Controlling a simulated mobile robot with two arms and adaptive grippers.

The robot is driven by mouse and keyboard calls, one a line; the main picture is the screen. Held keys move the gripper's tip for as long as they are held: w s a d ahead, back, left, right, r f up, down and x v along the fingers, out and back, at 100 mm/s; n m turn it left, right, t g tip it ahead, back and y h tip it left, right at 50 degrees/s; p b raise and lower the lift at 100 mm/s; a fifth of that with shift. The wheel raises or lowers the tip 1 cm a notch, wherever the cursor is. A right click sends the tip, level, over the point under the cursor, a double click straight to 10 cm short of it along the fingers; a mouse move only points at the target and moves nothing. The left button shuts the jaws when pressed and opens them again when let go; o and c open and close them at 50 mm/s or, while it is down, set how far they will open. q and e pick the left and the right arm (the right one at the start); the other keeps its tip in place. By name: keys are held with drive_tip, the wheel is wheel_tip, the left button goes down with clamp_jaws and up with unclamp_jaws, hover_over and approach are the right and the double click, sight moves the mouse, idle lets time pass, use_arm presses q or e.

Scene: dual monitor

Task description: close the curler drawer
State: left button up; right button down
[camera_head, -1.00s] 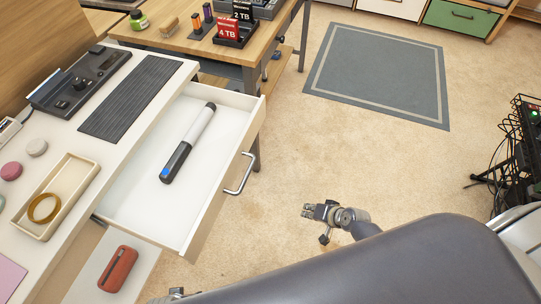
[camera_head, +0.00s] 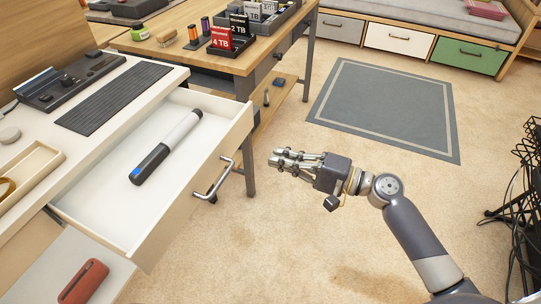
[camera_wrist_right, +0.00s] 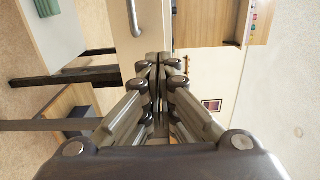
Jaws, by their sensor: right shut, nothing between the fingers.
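The open drawer (camera_head: 128,236) sticks out from the white desk and slants toward the lower right in the head view. A curler (camera_head: 166,147) with a black and a white half and a blue end lies inside it. A metal handle (camera_head: 221,180) is on the drawer's front; in the right wrist view the handle (camera_wrist_right: 135,15) shows at the top, beyond the fingertips. My right gripper (camera_head: 274,159) is shut and empty, in the air to the right of the handle and apart from it. My left gripper is not in view.
A wooden table (camera_head: 236,62) with drive boxes (camera_head: 222,39) stands behind the drawer. A red case (camera_head: 84,282) lies on a shelf below. A grey mat (camera_head: 385,105) covers the floor behind. A black rack with cables (camera_head: 524,180) stands at right. The floor beside the drawer is clear.

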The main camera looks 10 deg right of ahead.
sight(224, 140)
drive_tip(key=x, duration=1.1)
drive_tip(key=shift+w+a, duration=0.1)
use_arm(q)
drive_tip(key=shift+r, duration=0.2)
use_arm(e)
drive_tip(key=shift+w+a, duration=0.35)
drive_tip(key=shift+a, duration=0.15)
